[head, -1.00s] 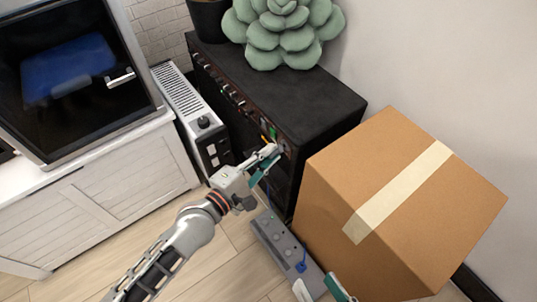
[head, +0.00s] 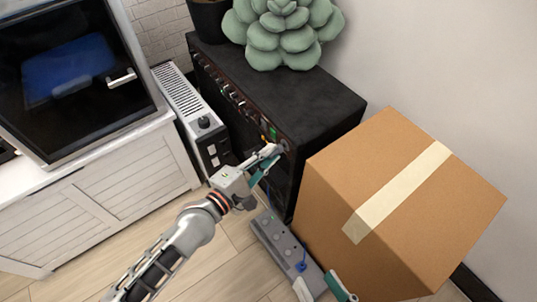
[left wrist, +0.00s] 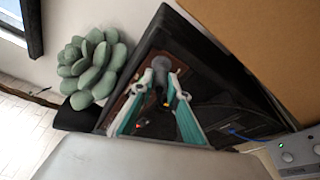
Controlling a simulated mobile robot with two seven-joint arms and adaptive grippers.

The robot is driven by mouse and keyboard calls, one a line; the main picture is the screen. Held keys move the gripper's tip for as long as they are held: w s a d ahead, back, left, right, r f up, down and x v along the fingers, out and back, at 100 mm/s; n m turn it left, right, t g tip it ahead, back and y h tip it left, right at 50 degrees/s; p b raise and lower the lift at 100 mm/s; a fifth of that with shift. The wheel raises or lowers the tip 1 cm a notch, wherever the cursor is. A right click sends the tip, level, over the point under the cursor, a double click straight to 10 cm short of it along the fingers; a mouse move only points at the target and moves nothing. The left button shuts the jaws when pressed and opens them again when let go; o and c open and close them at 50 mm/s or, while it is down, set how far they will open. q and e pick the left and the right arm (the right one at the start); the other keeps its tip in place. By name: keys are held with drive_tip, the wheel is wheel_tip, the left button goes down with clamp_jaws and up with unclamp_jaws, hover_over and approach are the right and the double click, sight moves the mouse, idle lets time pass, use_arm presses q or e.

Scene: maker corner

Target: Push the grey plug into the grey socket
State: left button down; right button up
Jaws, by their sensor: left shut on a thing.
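My left gripper (head: 274,153) is at the front panel of the black amplifier (head: 300,92). Its teal-and-white fingers (left wrist: 163,84) are closed around a small grey plug, which is mostly hidden between them. A round grey piece (left wrist: 160,63) shows just beyond the fingertips, against the panel. It looks like the grey socket, but I cannot tell how far the plug is in it. My right gripper (head: 325,288) shows only partly at the bottom edge of the head view, and its opening is unclear.
A large cardboard box (head: 340,180) stands close right of the amplifier. A grey power strip (head: 275,238) with a blue plug (head: 301,266) lies on the floor below. A white heater (head: 185,105) stands to the left. A succulent (head: 285,30) sits on top.

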use_arm(q)
drive_tip(key=shift+w+d, duration=0.35)
drive_tip(key=shift+d, duration=0.15)
drive_tip(key=c, duration=1.9)
unclamp_jaws()
drive_tip(key=v, duration=1.2)
